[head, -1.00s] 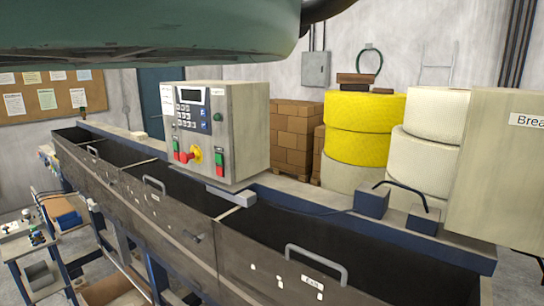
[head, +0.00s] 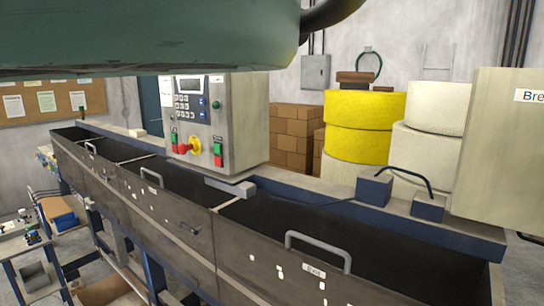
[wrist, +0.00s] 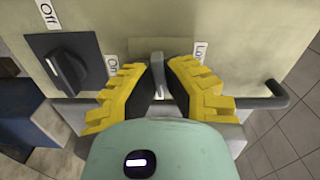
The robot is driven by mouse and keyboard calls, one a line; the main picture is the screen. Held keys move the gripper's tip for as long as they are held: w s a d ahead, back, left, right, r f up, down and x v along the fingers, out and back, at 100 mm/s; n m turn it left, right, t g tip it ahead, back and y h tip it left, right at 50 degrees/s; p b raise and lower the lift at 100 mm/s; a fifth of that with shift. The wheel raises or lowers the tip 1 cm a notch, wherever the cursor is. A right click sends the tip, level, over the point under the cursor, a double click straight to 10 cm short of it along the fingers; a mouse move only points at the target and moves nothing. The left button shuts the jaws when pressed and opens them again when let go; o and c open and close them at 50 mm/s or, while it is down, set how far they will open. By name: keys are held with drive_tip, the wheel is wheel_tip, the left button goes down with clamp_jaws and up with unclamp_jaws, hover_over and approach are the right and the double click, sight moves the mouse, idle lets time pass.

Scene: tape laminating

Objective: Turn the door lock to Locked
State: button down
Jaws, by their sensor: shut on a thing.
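A partly covered label (wrist: 200,53) starting "Lo" is just right of the fingertips. The gripper is not visible in the head view.
A black rotary switch (wrist: 68,65) with Off and On labels sits left of the fingers. In the head view, a beige cabinet (head: 500,160) labelled "Bre" stands right of the long dark trough (head: 300,215).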

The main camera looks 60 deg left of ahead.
drive_tip(key=shift+d+f+n+b, duration=0.1)
drive_tip(key=shift+n+b, duration=7.8)
drive_tip(key=shift+b, duration=5.9)
drive_tip(key=c, duration=1)
unclamp_jaws()
drive_tip(key=shift+c, duration=0.2)
drive_tip(key=v, duration=1.2)
